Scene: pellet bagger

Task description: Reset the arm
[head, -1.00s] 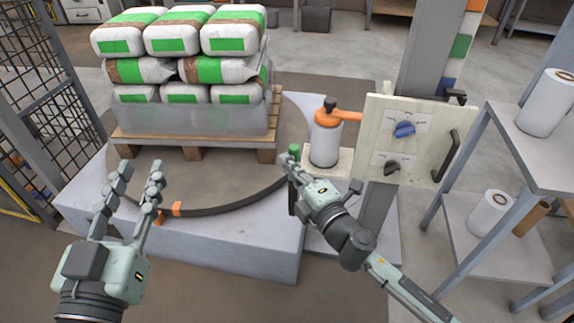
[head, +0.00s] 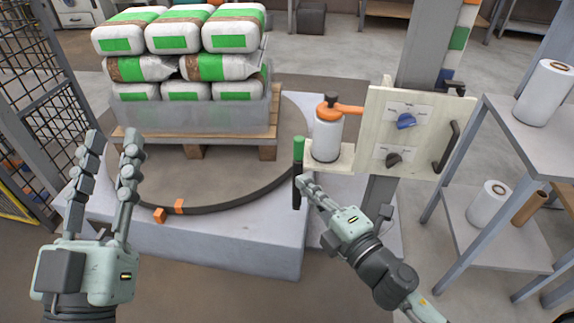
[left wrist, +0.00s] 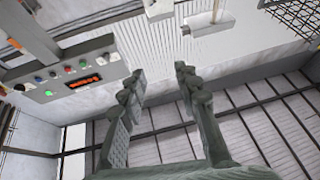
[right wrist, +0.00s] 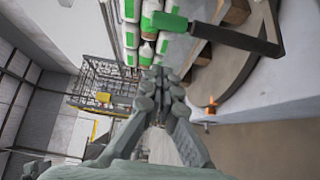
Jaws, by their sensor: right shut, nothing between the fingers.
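A black lever with a green grip (head: 298,150) stands upright at the turntable's right edge in the head view. The green grip (right wrist: 169,22) and black bar (right wrist: 235,40) also show in the right wrist view. My right gripper (head: 303,183) is shut and empty, just below and beside the lever in the head view; whether it touches is unclear. Its closed fingers (right wrist: 160,84) fill the middle of the right wrist view. My left gripper (head: 110,145) is open and empty, raised in front of the turntable's left side. Its spread fingers (left wrist: 158,75) show in the left wrist view.
White and green bags (head: 180,68) are stacked on a pallet (head: 195,137) on the turntable (head: 235,185). A white and orange bottle (head: 327,135) stands beside a panel with knobs (head: 415,135). A shelf with rolls (head: 489,204) is at right; mesh fencing (head: 60,110) at left.

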